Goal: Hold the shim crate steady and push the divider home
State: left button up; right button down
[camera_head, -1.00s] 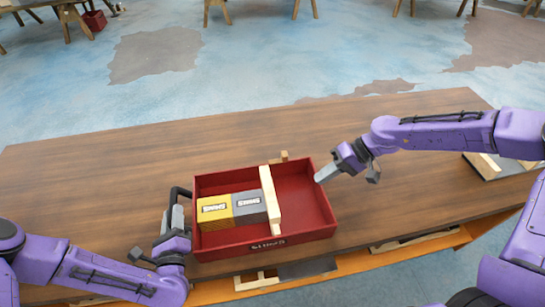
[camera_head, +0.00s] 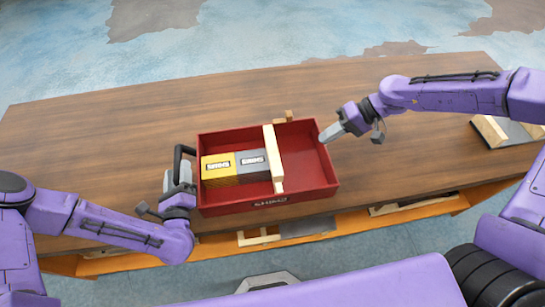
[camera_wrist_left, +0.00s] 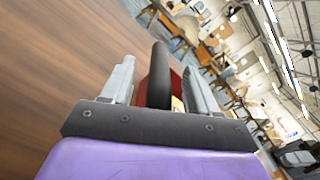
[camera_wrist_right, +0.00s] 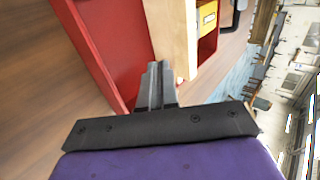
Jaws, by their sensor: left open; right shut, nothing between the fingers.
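The red shim crate (camera_head: 266,208) sits on the wooden table with a black handle (camera_head: 180,152) at its left end. The pale wooden divider (camera_head: 273,158) stands across the middle of the crate; it also shows in the right wrist view (camera_wrist_right: 172,40). A yellow box (camera_head: 219,168) and a grey box (camera_head: 252,165) lie left of it; the right compartment looks empty. My left gripper (camera_head: 178,172) is open, with the handle between its fingers in the left wrist view (camera_wrist_left: 160,75). My right gripper (camera_head: 324,138) is shut and empty by the crate's right wall.
A small wooden piece (camera_head: 289,116) is behind the crate. Wooden pieces and a dark panel (camera_head: 510,131) lie at the table's right end. Below the front edge is a shelf with wooden parts (camera_head: 259,236). The table (camera_head: 90,130) is clear behind and left.

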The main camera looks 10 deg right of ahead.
pick_arm(q)
jog(key=s, duration=1.2)
